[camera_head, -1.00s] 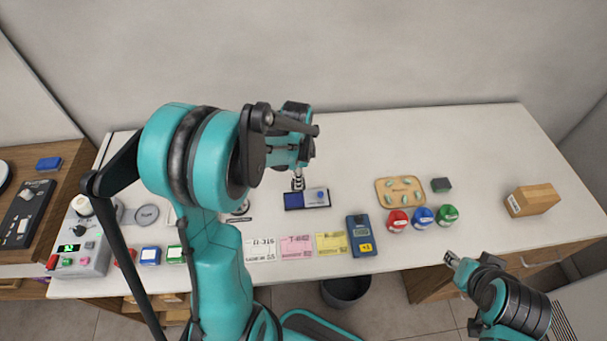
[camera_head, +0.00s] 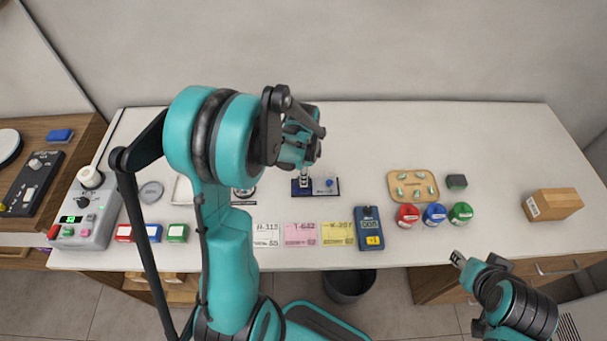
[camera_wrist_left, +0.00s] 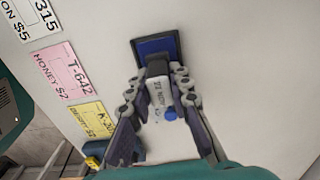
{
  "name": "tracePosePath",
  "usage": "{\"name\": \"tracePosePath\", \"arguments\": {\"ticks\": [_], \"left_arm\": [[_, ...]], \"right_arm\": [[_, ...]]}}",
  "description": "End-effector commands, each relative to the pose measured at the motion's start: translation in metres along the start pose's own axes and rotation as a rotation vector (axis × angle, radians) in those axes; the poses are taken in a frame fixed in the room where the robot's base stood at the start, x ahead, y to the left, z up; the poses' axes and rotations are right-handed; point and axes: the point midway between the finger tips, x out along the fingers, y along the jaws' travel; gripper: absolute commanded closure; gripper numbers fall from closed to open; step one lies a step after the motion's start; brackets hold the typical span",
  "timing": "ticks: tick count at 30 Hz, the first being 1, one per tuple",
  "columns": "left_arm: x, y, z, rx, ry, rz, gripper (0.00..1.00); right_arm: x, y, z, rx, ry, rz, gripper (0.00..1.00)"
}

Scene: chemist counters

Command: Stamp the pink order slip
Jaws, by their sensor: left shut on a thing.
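The pink order slip (camera_head: 300,234), marked T-642, lies flat between a white slip (camera_head: 266,235) and a yellow slip (camera_head: 337,233); it also shows in the left wrist view (camera_wrist_left: 68,71). My left gripper (camera_head: 304,177) is shut on a small grey stamp, seen between its fingertips in the left wrist view (camera_wrist_left: 157,69). The stamp is at the open ink pad (camera_head: 296,191), whose blue face shows in the left wrist view (camera_wrist_left: 156,45). I cannot tell whether it touches the pad. My right gripper (camera_head: 459,260) is by the front edge, empty, its opening unclear.
A blue handheld device (camera_head: 369,229) stands right of the yellow slip. Red (camera_head: 408,215), blue and green jars stand before a wooden tray (camera_head: 391,178). A cardboard box (camera_head: 553,205) is far right. The back of the counter is clear.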

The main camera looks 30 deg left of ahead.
Motion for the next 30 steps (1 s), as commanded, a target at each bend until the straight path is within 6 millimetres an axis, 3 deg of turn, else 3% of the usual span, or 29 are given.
{"name": "tracePosePath", "arguments": {"ticks": [30], "left_arm": [[0.0043,0.0,0.0,0.0,0.0,0.0,0.99]], "right_arm": [[0.0032,0.0,0.0022,0.0,0.0,0.0,0.61]]}}
